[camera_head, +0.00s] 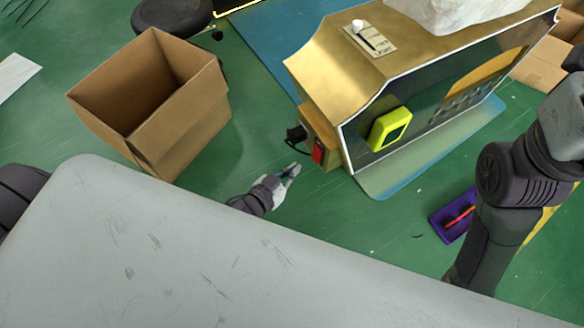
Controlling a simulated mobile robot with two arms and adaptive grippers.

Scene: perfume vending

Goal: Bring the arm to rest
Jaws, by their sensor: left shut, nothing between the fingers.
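My left gripper (291,171) shows past the edge of my grey body, low over the green floor. It is shut and empty, and its fingers point up and to the right. It is apart from the gold vending machine (330,67), which is just to its right. My right arm (497,200) stands bent at the right edge of the view. Its gripper is not visible.
An open, empty-looking cardboard box (185,133) stands to the left of my left gripper. The machine holds a yellow-green box (390,129) in its open front. A purple tray (452,216) lies near my right arm. Green floor between box and machine is mostly clear.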

